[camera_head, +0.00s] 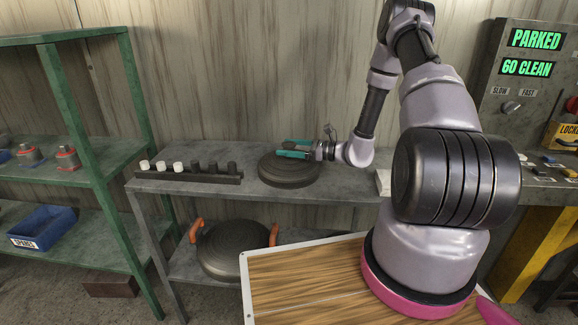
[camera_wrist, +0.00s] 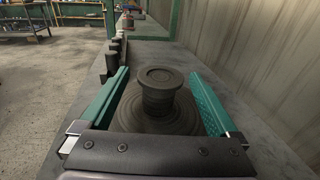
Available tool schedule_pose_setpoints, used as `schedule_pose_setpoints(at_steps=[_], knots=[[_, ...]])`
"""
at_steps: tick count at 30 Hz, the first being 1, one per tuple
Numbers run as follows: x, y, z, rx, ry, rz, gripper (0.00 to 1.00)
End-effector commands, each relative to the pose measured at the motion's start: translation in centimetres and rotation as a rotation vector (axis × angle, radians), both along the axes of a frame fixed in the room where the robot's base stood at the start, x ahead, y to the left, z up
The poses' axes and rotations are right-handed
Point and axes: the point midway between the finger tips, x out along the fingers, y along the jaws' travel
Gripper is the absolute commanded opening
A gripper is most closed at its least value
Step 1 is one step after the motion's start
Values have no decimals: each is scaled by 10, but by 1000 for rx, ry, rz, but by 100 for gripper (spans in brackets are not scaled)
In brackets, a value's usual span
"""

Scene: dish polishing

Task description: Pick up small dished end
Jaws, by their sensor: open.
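The small dished end (camera_head: 289,174) is a dark round disc lying flat on the grey metal bench. In the wrist view the small dished end (camera_wrist: 135,119) has a raised flanged knob at its centre. My gripper (camera_head: 281,149) is level above the disc and reaches in from the right. In the wrist view the green jaws of my gripper (camera_wrist: 158,72) are open, one on each side of the knob, with a gap on both sides. In the head view the jaws hide most of the knob.
A rack of white and black pegs (camera_head: 187,172) stands left on the bench (camera_head: 340,187). A larger dish with orange handles (camera_head: 236,249) leans below it. A green shelf (camera_head: 80,185) holds a blue bin (camera_head: 42,228). A control panel (camera_head: 530,85) reading PARKED stands right.

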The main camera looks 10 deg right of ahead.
Motion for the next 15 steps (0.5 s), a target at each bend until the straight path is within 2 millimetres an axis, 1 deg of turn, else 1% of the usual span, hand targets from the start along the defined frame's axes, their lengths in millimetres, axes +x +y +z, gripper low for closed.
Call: schedule_pose_setpoints(at_steps=[4,5,6,8,9,11,12,15], knots=[[0,0,0,0,0,0,96],[0,0,0,0,0,0,85],[0,0,0,0,0,0,69],[0,0,0,0,0,0,46],[0,0,0,0,0,0,31],[0,-1,0,0,0,0,8],[0,-1,0,0,0,0,0],[1,0,1,2,-2,0,0]])
